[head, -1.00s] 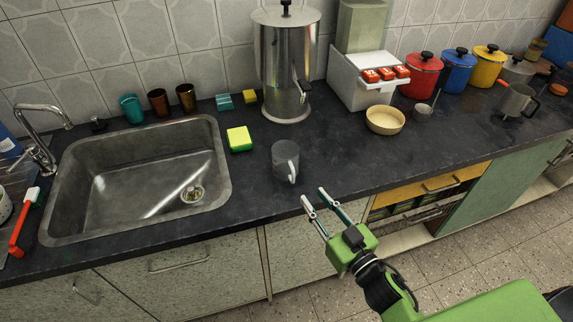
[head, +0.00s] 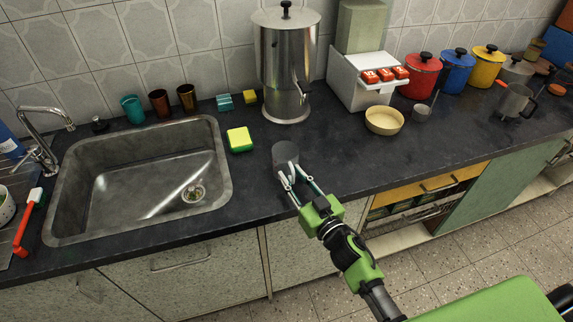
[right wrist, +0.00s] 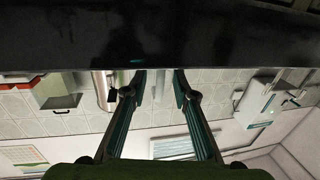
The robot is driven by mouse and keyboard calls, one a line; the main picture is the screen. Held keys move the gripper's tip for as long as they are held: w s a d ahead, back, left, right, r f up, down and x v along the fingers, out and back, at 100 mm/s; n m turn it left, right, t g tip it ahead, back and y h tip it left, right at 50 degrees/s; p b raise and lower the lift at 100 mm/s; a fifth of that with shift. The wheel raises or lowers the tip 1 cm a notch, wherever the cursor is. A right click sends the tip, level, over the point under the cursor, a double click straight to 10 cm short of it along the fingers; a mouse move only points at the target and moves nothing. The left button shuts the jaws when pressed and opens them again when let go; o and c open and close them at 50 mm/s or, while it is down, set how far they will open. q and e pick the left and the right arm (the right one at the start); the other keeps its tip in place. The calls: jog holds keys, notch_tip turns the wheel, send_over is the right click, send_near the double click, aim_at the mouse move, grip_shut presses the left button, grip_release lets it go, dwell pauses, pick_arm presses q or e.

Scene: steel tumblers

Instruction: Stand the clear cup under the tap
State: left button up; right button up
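The clear cup (head: 286,155), a smoky grey see-through mug with a handle, stands upright on the dark counter, right of the sink. My right gripper (head: 293,178) is at its front, fingers apart on the handle side; they hide part of the handle, and I cannot tell whether they touch it. The right wrist view shows the two fingers (right wrist: 159,76) spread with a gap between them. A chrome sink tap (head: 42,125) curves over the sink's left end. My left gripper is out of view.
The sink (head: 140,180) lies left of the cup. A yellow-green sponge (head: 239,139) is between them. A beige bowl (head: 384,120) and small steel cup (head: 421,113) stand to the right. Three tumblers (head: 159,103) line the back. Counter between cup and urn is clear.

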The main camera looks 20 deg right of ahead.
aim_at(287, 161)
grip_shut()
jog(key=shift+r, duration=0.15)
jog(key=shift+r, duration=0.3)
notch_tip(287, 161, up, 2)
jog(key=shift+r+p, duration=0.15)
jog(key=shift+p, duration=0.45)
jog(key=s+a+r, duration=0.3)
jog(key=s+r, duration=0.7)
jog(key=s, duration=0.3)
jog(key=d+r+m+h, duration=0.2)
jog(key=d+r+h, duration=0.1)
jog(key=d+h, duration=0.1)
jog(key=s+f, duration=0.2)
jog(key=s, duration=0.6)
jog(key=shift+s+d+f+m, duration=0.3)
jog(key=shift+d+f, duration=0.1)
jog(key=shift+d, duration=0.05)
